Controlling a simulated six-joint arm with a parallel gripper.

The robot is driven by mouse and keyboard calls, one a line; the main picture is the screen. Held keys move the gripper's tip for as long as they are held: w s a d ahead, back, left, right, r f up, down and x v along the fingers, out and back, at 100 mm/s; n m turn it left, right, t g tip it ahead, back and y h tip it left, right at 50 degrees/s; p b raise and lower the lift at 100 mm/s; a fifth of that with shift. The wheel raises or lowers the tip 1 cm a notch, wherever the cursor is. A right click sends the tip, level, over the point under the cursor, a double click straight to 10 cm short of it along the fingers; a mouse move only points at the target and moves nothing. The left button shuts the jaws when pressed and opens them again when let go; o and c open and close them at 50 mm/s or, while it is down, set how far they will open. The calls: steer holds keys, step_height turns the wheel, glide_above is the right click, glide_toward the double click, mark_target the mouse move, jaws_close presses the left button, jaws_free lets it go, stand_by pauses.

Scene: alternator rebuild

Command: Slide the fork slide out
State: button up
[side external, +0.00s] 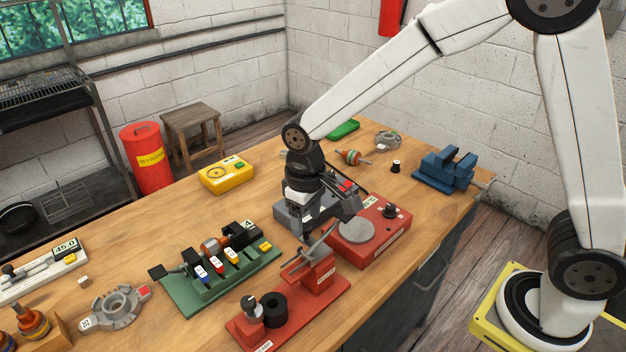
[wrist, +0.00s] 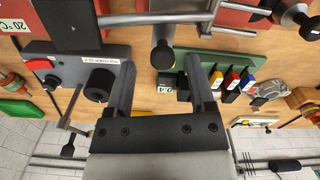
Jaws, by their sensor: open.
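The likely fork slide is a grey metal bar (side external: 317,244) on the upright red block (side external: 318,272) of a red base at the front of the bench. In the wrist view a grey rail with a dark round-ended knob (wrist: 163,56) reaches down from the top edge. My gripper (side external: 338,218) is above and just behind the red block, pointing down. In the wrist view my gripper (wrist: 160,64) is open, with the knob showing between its two fingers. I cannot tell whether a finger touches it. The fork end is not clearly seen.
A red unit with a round grey plate (side external: 370,235) stands close on the right, and a grey box (side external: 291,215) behind. A green fixture with coloured tabs (side external: 220,265) is left. A blue vise (side external: 445,168) is at the far right. Bare wood lies left of centre.

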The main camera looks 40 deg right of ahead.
mark_target(308, 224)
steer(key=shift+r, duration=3.5)
steer(key=shift+d, duration=0.2)
steer(key=s+d+f+m+t, duration=0.1)
steer(key=s+d+f+t, duration=0.2)
steer(key=d, duration=0.8)
steer(key=s+f+m, duration=0.1)
steer(key=s+f, duration=0.3)
steer(key=s, duration=0.4)
steer(key=shift+d+f+m, duration=0.15)
steer(key=shift+f+m, duration=0.15)
steer(key=shift+f, duration=0.1)
steer(key=shift+o, duration=0.2)
